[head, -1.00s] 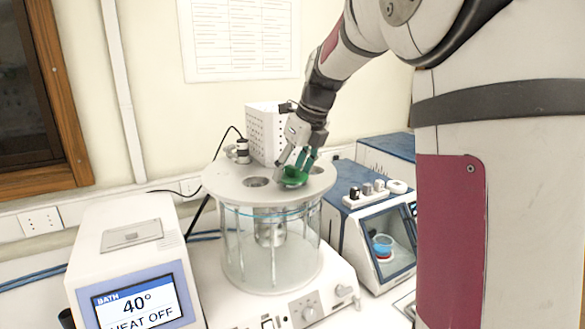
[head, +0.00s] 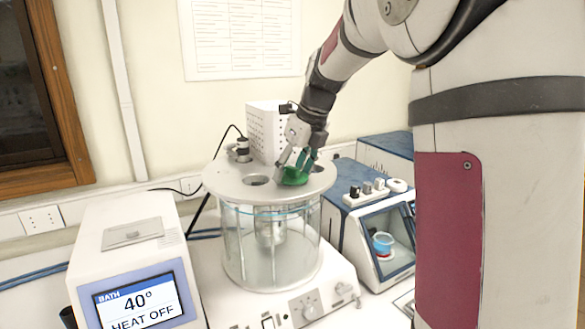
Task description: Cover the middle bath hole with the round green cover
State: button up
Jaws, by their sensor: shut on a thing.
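The round green cover (head: 294,177) is at the top plate (head: 230,186) of the glass bath, right of its centre. My gripper (head: 295,166) is shut on the cover from above. The cover is at or just above the plate; I cannot tell whether it touches. One dark round hole (head: 257,180) shows uncovered to the left of the cover. Another opening (head: 316,169) shows to the right, near the plate's edge. The plate right under the cover is hidden, so I cannot see a hole there.
A bath controller (head: 130,260) reading 40° stands at the left front. A white perforated box (head: 268,132) and a small black-and-white fitting (head: 242,150) are at the back of the plate. A blue-topped instrument (head: 365,215) with a beaker inside stands at the right.

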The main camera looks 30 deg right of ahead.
jog(key=shift+r, duration=0.2)
jog(key=shift+r, duration=0.35)
jog(key=shift+r+p, duration=0.25)
jog(key=shift+p, duration=0.05)
jog(key=shift+f, duration=0.8)
dwell(1.1)
jog(key=shift+r+p, duration=0.45)
jog(key=shift+r, duration=0.35)
dwell(0.8)
jog(key=shift+f, duration=0.8)
dwell(0.4)
jog(key=o, duration=0.8)
